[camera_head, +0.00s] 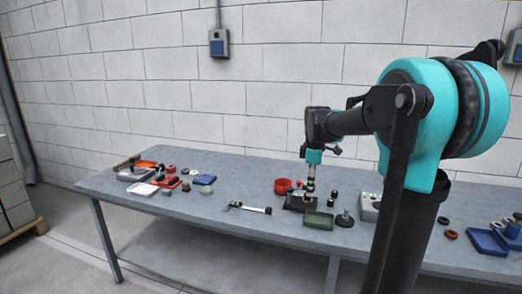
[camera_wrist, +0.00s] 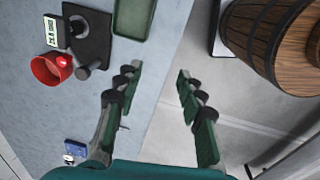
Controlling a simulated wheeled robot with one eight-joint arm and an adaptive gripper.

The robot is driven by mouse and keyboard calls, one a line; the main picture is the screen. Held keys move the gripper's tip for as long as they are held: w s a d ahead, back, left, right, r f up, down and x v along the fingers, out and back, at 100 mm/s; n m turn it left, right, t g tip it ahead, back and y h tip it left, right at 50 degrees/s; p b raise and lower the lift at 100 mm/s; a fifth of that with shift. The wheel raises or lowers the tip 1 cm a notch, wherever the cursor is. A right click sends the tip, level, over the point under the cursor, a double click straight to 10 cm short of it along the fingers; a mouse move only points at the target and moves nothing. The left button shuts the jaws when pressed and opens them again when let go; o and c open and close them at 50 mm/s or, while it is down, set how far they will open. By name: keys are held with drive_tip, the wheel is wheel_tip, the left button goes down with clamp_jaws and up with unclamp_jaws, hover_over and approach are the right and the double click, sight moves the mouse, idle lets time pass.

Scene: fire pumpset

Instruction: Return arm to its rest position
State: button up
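My arm (camera_head: 352,122) is teal and black and reaches left over the workbench from the right side of the head view. My gripper (camera_wrist: 160,72) is open and empty in the wrist view, its two fingers well apart. Floor and a strip of the bench's edge show beyond and between the fingers. In the head view my gripper's end is small and overlaps the bench items behind it, so its fingers are hard to make out. No object touches the fingers in the wrist view.
The grey workbench (camera_head: 235,172) carries a red cup (camera_head: 282,186), a black-based stand (camera_head: 299,203), a green tray (camera_head: 319,219) and blue trays (camera_head: 487,242). A wooden barrel (camera_wrist: 272,42) stands at right in the wrist view. The bench's left middle has free room.

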drive_tip(key=s+d+f+m+t, duration=0.1)
drive_tip(key=s+f+m+t, duration=0.2)
drive_tip(key=s+f+m, duration=1.2)
drive_tip(key=s+f, duration=0.4)
drive_tip(key=s, duration=0.3)
drive_tip(key=shift+s+d, duration=0.25)
drive_tip(key=shift+s, duration=0.15)
